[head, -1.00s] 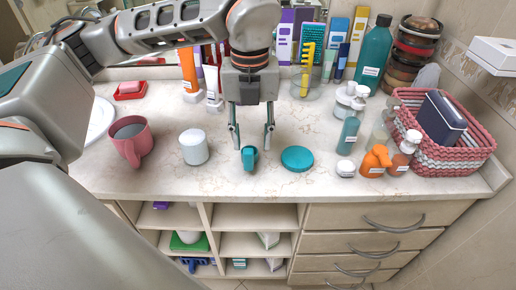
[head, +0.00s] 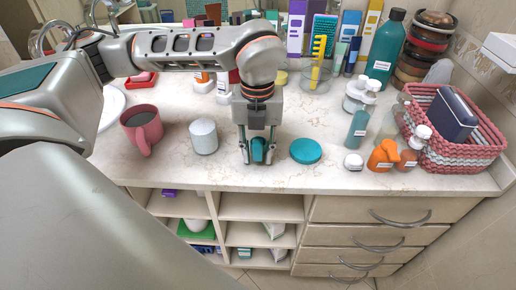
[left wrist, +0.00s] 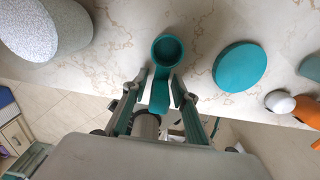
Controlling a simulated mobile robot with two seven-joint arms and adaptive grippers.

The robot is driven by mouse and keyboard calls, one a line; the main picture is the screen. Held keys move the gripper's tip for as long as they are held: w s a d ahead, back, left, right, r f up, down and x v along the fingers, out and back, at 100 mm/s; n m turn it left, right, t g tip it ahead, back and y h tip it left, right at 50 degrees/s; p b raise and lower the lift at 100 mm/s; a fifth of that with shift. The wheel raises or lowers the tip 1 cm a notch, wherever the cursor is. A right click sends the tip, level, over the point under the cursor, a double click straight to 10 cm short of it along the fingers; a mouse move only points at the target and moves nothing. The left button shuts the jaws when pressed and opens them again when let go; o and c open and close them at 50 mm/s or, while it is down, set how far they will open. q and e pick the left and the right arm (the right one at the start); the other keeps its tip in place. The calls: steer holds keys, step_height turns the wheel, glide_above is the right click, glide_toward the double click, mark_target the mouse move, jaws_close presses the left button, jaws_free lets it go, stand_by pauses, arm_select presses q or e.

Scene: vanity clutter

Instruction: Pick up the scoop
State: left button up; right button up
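The teal scoop (head: 258,150) lies near the front edge of the counter. In the left wrist view its round cup (left wrist: 167,50) points away from my gripper and its flat handle (left wrist: 160,95) runs back between the fingers. My left gripper (head: 258,160) is right over it, pointing down. Its fingers (left wrist: 159,88) are apart, one on each side of the handle, with a gap visible beside it in the left wrist view. My right gripper is in neither view.
A teal round lid (head: 305,151) lies just right of the scoop. A white cylinder (head: 204,136) and a pink mug (head: 142,128) stand to the left. Several bottles, including an orange one (head: 383,155), and a woven basket (head: 465,155) stand at right. The counter's front edge is close.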

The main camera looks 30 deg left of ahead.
arm_select(q)
jaws_close()
steer(key=shift+r, duration=0.15)
step_height(320, 180, up, 20)
steer(key=shift+p, duration=0.45)
